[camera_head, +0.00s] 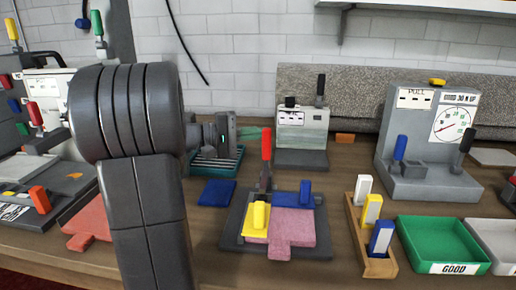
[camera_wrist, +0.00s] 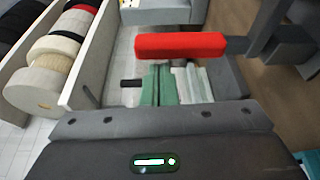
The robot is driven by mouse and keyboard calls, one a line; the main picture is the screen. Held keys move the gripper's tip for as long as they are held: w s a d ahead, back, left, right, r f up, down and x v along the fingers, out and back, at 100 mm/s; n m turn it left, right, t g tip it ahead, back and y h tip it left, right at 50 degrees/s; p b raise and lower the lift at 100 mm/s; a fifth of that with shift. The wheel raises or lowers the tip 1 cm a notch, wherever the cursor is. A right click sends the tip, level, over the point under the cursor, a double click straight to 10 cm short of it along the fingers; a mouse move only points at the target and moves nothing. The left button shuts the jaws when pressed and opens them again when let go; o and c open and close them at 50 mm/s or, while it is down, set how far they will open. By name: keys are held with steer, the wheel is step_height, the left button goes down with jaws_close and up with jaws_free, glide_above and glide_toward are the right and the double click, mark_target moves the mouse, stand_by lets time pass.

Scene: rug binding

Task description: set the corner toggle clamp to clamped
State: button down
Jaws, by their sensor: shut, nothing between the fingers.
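A clamp with an upright red handle (camera_head: 266,144) stands at the back of a dark grey fixture base (camera_head: 233,237) in the middle of the bench. The handle fills the top centre of the wrist view as a red bar (camera_wrist: 180,45). My gripper (camera_head: 256,135) comes in from the left, its green fingers pointing right towards the handle. In the wrist view my gripper (camera_wrist: 172,75) is shut and empty, its fingertips just below the red bar. I cannot tell whether they touch it. The clamp's foot is hard to make out.
A grey panel unit (camera_head: 303,128) stands behind. A wooden holder (camera_head: 378,266) and green tray (camera_head: 436,236) are at right.

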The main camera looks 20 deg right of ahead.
steer(key=shift+s+a+m+b, duration=0.25)
steer(key=shift+s+m+b, duration=0.15)
steer(key=shift+m+b, duration=0.35)
steer(key=shift+r, duration=0.1)
